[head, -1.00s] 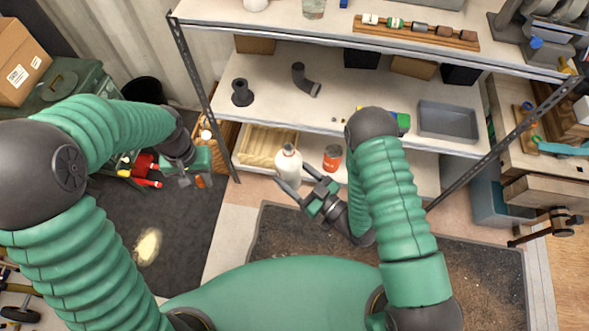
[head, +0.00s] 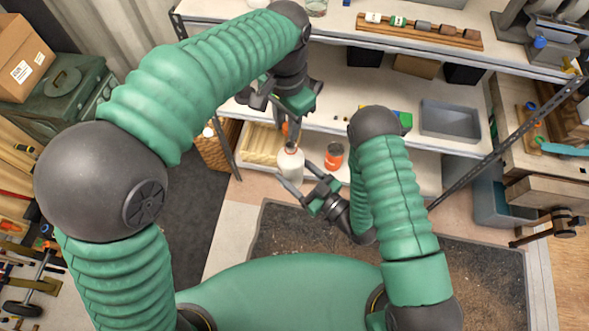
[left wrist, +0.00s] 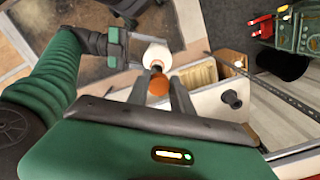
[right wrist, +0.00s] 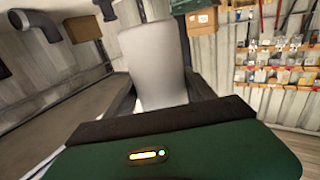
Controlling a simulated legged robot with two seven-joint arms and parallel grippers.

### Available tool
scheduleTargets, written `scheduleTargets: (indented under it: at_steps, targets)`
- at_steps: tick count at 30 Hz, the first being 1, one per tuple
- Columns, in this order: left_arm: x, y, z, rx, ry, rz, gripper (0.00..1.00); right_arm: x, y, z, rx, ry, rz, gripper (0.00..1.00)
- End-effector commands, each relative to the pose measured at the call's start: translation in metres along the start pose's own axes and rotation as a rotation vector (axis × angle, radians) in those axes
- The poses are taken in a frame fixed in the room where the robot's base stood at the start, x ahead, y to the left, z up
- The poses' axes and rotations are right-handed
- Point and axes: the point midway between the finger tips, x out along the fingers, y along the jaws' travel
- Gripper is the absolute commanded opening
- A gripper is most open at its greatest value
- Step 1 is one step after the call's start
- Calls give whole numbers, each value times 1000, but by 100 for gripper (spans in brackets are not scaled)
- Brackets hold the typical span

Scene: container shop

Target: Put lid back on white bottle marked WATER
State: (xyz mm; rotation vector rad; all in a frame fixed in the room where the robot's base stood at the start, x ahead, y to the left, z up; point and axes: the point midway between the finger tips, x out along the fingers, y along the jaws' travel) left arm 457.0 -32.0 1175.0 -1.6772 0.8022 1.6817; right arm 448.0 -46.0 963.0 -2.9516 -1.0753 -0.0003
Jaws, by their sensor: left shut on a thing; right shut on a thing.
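The white bottle (head: 291,172) is upright in the head view, its neck up; no marking is readable. My right gripper (head: 299,194) is shut on its body, which fills the middle of the right wrist view (right wrist: 154,65). My left gripper (head: 289,124) is above the bottle, shut on an orange-brown lid (left wrist: 158,86). In the left wrist view the lid is between the fingertips, close to the bottle's neck (left wrist: 157,65). The lid looks apart from the bottle, but I cannot tell the exact gap.
A shelf unit (head: 404,88) stands behind the bottle. An orange-red can (head: 334,156) is on its low shelf, right of the bottle. A pale wooden crate (head: 262,145) is to the left, and a grey tray (head: 450,119) is on the middle shelf.

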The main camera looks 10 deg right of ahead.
Motion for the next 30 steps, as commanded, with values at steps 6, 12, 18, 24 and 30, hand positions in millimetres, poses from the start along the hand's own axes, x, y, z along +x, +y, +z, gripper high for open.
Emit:
scheduleTargets:
  at_steps: [6, 12, 18, 24, 30]
  targets:
    - [-3, 3, -2, 16, -1, 0, 0, 0, 0, 0, 0, 1, 0, 0]
    - [-1, 4, -2, 15, -1, 0, 0, 0, 0, 0, 0, 1, 0, 0]
    - [17, 4, -2, 15, -3, 1, 0, 0, 0, 0, 0, 1, 0, 0]
    - [34, 4, -2, 15, -1, 0, 0, 0, 0, 0, 0, 1, 0, 0]
    - [37, 3, -2, 14, 0, 0, 0, 0, 0, 0, 0, 1, 0, 0]
